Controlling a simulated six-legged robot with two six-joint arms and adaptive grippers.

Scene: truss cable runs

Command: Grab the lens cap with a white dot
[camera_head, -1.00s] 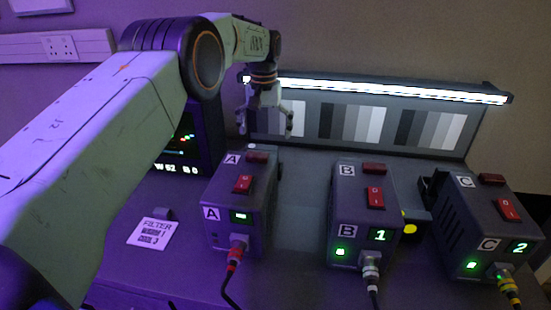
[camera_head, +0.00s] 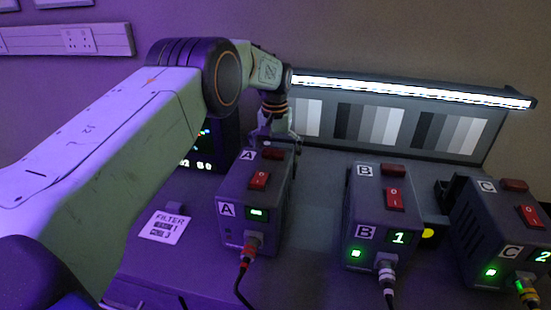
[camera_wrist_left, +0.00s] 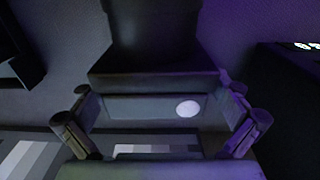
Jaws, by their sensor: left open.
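The cap with the white dot (camera_wrist_left: 188,108) shows between my left gripper's fingers in the left wrist view, as a dark grey piece with the dot toward its right side. My left gripper (camera_wrist_left: 160,128) is open, with one finger on either side of it; I cannot tell whether they touch it. In the head view my left gripper (camera_head: 275,141) is low behind box A (camera_head: 252,200), which partly hides it. The white dot is hidden there. My right gripper is not in view.
Box B (camera_head: 376,215) and box C (camera_head: 505,230) stand to the right, with cables in front. A yellow dot (camera_head: 428,232) shows beside box B. A filter card (camera_head: 166,226) lies left of box A. A lit grey-scale panel (camera_head: 390,125) stands behind.

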